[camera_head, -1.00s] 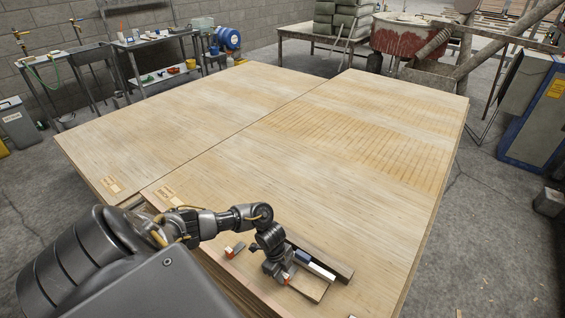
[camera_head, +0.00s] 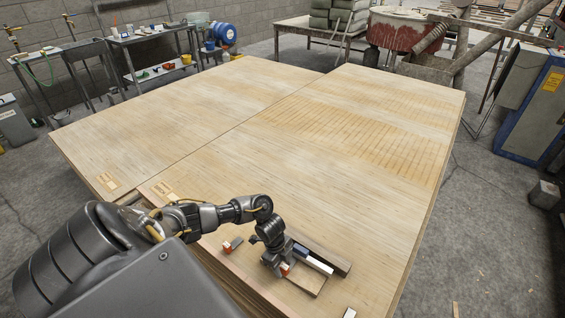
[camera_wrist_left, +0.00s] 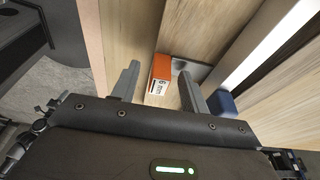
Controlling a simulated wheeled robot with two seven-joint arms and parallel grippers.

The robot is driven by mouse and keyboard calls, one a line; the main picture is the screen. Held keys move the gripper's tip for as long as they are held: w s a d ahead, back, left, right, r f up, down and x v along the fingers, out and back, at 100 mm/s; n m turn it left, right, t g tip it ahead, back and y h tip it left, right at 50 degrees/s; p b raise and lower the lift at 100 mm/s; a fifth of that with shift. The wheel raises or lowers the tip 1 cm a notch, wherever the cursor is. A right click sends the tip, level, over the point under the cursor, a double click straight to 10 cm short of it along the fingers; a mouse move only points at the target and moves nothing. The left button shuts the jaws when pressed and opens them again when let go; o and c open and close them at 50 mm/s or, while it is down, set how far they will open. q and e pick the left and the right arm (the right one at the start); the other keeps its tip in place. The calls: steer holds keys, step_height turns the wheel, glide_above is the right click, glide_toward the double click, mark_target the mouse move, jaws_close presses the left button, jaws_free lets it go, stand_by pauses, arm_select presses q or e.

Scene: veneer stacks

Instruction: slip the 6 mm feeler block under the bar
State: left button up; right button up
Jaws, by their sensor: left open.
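The 6 mm feeler block (camera_wrist_left: 160,78) has an orange top, a white label with a 6, and a grey metal part (camera_wrist_left: 190,68) beside it. My left gripper (camera_wrist_left: 159,72) is open, with one finger on each side of the block. In the head view my left gripper (camera_head: 280,266) points down at the panel's near end and mostly hides the block. The pale bar (camera_wrist_left: 262,48) lies to the right of the block in the wrist view; it also shows in the head view (camera_head: 317,264). I see no contact between block and bar. My right gripper is out of view.
A small blue piece (camera_wrist_left: 222,103) sits beside the bar. A dark strip (camera_head: 330,261) runs along the bar's far side. Another orange-ended block (camera_head: 231,245) lies left of my gripper, and a small pale piece (camera_head: 349,313) lies at front right. The veneer panel (camera_head: 330,170) beyond is clear.

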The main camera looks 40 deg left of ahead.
arm_select(q)
steer(key=v, duration=1)
steer(key=shift+r, duration=0.4)
steer(key=shift+a, duration=0.1)
